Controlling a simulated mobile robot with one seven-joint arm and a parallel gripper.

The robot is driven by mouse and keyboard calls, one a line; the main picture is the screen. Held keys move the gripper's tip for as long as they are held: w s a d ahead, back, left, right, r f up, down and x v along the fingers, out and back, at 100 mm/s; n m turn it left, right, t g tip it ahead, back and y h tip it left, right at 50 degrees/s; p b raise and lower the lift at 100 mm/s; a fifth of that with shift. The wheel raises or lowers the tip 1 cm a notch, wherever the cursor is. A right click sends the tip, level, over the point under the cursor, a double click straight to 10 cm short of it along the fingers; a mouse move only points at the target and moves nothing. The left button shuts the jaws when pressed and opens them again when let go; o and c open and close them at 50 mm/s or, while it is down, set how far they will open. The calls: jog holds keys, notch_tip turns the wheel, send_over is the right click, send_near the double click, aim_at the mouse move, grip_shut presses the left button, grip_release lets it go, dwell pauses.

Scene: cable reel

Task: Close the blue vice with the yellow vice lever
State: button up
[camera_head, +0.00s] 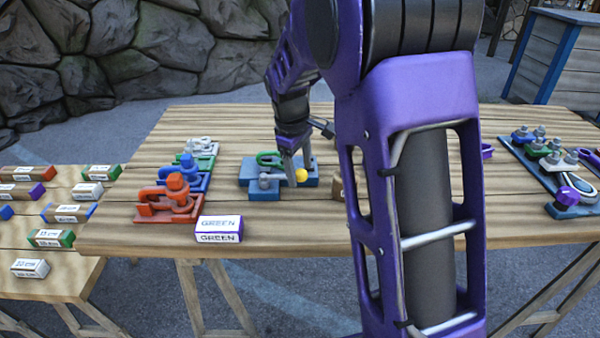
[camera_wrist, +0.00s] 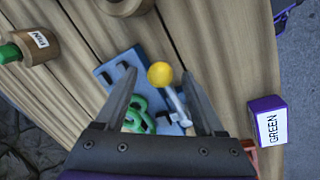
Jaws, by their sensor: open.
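The blue vice (camera_head: 262,193) sits on the wooden table, left of my arm; it also shows in the wrist view (camera_wrist: 112,72). The yellow ball of its lever (camera_head: 301,175) is at the vice's right side, and in the wrist view the ball (camera_wrist: 160,74) tops a thin grey rod. A green looped piece (camera_wrist: 136,115) lies at the vice, partly hidden by a finger. My gripper (camera_head: 290,178) is open over the vice, pointing down. In the wrist view the ball and rod appear between the fingers; I cannot tell whether either finger touches them.
Orange, blue and white clamp-like pieces (camera_head: 170,203) stand left of the vice. A box marked GREEN (camera_head: 219,229) lies at the front edge. A blue rack with several knobs (camera_head: 545,150) is at the right. My arm hides the table's middle.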

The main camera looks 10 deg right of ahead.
jog(key=shift+d+f, duration=0.1)
jog(key=shift+f, duration=0.25)
grip_shut()
dwell(1.2)
